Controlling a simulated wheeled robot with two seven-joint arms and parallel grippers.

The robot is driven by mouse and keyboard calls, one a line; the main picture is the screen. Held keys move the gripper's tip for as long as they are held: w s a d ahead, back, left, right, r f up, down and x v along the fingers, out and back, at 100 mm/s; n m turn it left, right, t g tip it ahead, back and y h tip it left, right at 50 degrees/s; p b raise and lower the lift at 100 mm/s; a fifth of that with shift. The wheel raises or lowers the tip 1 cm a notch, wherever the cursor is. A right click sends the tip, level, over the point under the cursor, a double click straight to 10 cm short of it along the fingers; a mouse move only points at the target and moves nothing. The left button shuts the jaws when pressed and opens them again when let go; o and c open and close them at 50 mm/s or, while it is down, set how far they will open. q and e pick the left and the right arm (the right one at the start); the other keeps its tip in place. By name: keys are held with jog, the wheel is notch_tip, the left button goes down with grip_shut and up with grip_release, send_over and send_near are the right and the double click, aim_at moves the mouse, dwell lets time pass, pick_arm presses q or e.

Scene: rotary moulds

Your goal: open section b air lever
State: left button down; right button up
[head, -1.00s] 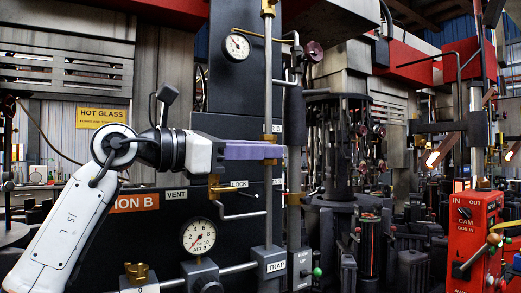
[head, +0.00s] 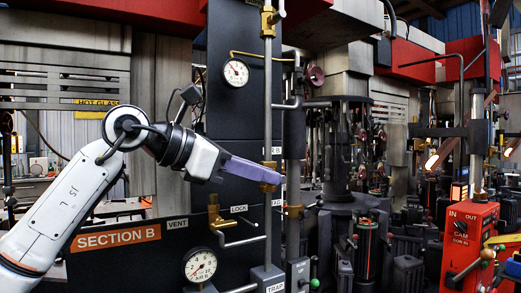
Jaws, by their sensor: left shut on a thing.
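My left gripper (head: 278,176) has purple-grey fingers and reaches across the dark panel to the vertical pipe (head: 268,110). It is shut at a brass valve fitting (head: 268,188), below a partly covered label ending in "R B" (head: 277,150). It slopes down to the right. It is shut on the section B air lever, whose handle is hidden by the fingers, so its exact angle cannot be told. The orange SECTION B sign (head: 116,238) is at lower left. My right gripper is not in view.
A second brass valve with a bent handle (head: 240,242) sits near the LOCK label, just below my left gripper. The AIR B gauge (head: 200,266) is under it. Another gauge (head: 236,73) is above. A red control box (head: 468,240) stands at the right.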

pick_arm(q)
jog(key=shift+d+r+g+y+p, duration=0.1)
jog(key=shift+r+g+y+p, duration=0.3)
jog(key=shift+r+y, duration=0.1)
jog(key=shift+w+d+r+g+y, duration=0.1)
jog(key=shift+w+d+g+y, duration=0.05)
jog(key=shift+g+y, duration=0.45)
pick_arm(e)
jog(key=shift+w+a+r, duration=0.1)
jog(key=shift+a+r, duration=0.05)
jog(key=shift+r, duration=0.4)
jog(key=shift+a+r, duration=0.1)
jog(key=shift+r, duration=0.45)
pick_arm(q)
jog(key=c, duration=1.8)
grip_release()
jog(key=shift+s+a+r, duration=0.2)
jog(key=shift+a+r, duration=0.15)
jog(key=b+v, duration=0.1)
jog(key=v, duration=0.8)
jog(key=shift+r, duration=0.2)
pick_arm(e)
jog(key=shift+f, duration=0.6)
pick_arm(q)
jog(key=shift+s, duration=0.1)
